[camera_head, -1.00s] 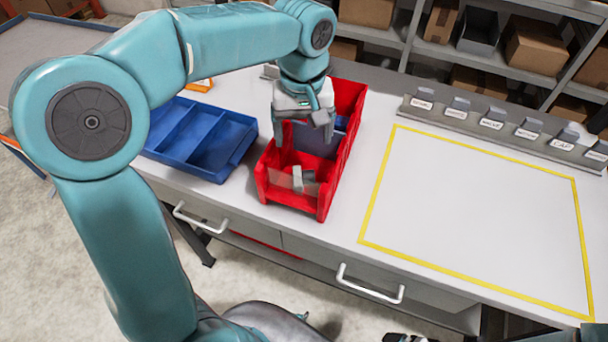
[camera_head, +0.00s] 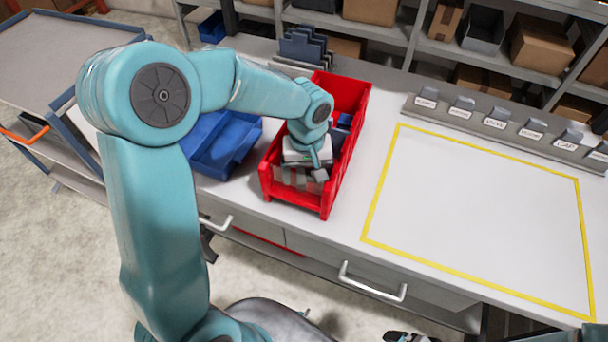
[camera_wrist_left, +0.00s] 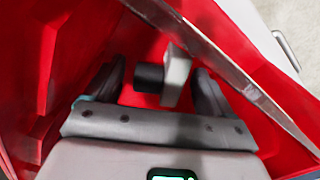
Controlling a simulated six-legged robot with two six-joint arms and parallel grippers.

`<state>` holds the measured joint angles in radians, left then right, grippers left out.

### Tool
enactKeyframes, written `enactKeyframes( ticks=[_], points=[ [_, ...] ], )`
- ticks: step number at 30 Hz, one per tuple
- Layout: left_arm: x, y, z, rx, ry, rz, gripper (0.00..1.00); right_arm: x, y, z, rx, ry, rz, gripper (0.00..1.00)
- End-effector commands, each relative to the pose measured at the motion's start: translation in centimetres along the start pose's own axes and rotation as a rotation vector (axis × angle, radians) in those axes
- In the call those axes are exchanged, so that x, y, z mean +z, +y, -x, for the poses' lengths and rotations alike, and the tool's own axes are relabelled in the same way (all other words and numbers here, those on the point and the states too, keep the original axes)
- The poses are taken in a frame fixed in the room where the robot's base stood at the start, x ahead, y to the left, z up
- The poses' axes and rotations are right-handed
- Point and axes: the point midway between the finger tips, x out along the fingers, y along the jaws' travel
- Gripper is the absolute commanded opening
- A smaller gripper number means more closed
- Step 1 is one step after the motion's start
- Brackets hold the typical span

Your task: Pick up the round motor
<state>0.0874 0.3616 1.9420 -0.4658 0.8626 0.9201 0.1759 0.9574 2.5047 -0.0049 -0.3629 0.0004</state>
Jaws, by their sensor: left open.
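The motor (camera_wrist_left: 176,78), a black round body with a light grey plate, lies on the floor of the front part of the red bin (camera_head: 325,200). The red bin wall (camera_wrist_left: 60,50) surrounds it in the left wrist view. My left gripper (camera_head: 302,180) is down inside the bin. In the left wrist view its two dark fingers (camera_wrist_left: 160,76) are open, one on each side of the motor, with gaps visible. In the head view the gripper mostly hides the motor.
A blue divided tray (camera_head: 222,150) stands left of the bin. Blue-grey pieces (camera_head: 344,122) sit in the bin's rear part. A clear divider edge (camera_wrist_left: 235,75) runs close to the gripper. A yellow-outlined area (camera_head: 480,210) and labelled rail (camera_head: 500,133) lie right; the outlined area is empty.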

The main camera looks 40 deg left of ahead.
Motion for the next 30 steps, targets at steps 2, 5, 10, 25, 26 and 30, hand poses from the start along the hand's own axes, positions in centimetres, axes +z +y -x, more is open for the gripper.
enactKeyframes(
  ticks=[2,5,10,25,26,30],
  points=[
    [0.0,0.0,0.0,0.0,0.0,0.0,0.83,0.0,0.0,0.0,0.0,0.0,0.0,0.93],
    [0.0,0.0,0.0,0.0,0.0,0.0,0.7,0.0,0.0,0.0,0.0,0.0,0.0,0.93],
    [0.0,0.0,0.0,0.0,0.0,0.0,0.19,0.0,0.0,0.0,0.0,0.0,0.0,0.93],
    [-0.1,0.1,2.4,0.003,0.005,0.001,0.13,0.0,0.0,0.0,0.0,0.0,0.0,0.93],
    [-0.1,0.1,3.0,0.004,0.005,0.0,0.13,0.0,0.0,-0.1,0.0,0.0,0.0,0.93],
    [-0.1,0.1,6.5,0.006,0.008,0.0,0.13,0.0,0.0,-0.1,0.0,0.0,0.0,0.93]
  ],
)
